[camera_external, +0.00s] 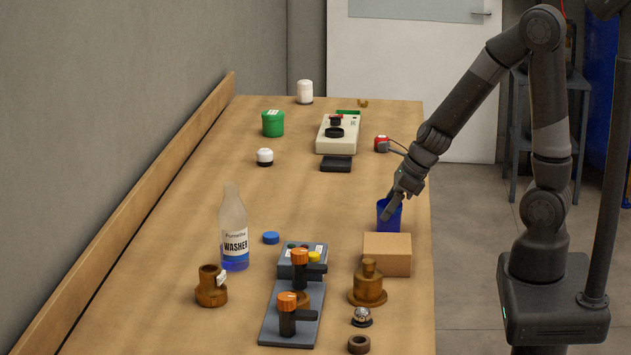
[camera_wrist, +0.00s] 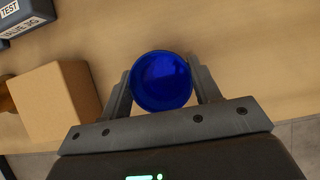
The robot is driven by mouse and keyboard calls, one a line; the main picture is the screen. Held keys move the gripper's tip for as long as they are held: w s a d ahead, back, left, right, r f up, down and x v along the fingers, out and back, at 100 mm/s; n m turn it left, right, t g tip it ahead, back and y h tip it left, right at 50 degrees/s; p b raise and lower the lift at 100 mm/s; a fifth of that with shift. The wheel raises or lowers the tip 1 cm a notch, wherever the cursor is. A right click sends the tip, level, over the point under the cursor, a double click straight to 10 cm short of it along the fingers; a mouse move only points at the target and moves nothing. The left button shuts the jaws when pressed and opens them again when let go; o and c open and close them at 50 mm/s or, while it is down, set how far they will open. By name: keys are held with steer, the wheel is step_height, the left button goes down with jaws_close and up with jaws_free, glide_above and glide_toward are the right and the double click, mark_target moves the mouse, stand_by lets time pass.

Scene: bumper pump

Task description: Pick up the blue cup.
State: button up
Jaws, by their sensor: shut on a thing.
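The blue cup (camera_external: 389,219) stands near the right edge of the table in the external view, just behind the cardboard-coloured box. In the wrist view the blue cup (camera_wrist: 161,81) is seen from above, its round mouth between the two fingers. My gripper (camera_external: 392,204) reaches down to the cup from the upper right. In the wrist view my gripper (camera_wrist: 161,88) has a finger on each side of the cup and is shut on it. The cup's base is partly hidden, so I cannot tell whether it touches the table.
A tan box (camera_external: 387,254) stands close in front of the cup. A brass fitting (camera_external: 368,284), a grey valve panel (camera_external: 293,310) and a washer bottle (camera_external: 234,230) stand nearer the camera. A red device (camera_external: 382,144) lies behind. The table (camera_external: 330,200) left of the cup is clear.

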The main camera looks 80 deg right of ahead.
mark_target(378, 210)
steer(key=shift+r, duration=0.2)
steer(key=shift+r, duration=1.35)
steer(key=s+d+r, duration=0.7)
steer(key=s+d, duration=0.1)
steer(key=shift+s+r, duration=0.15)
steer(key=shift+r, duration=0.25)
steer(key=shift+d, duration=0.1)
stand_by(1.0)
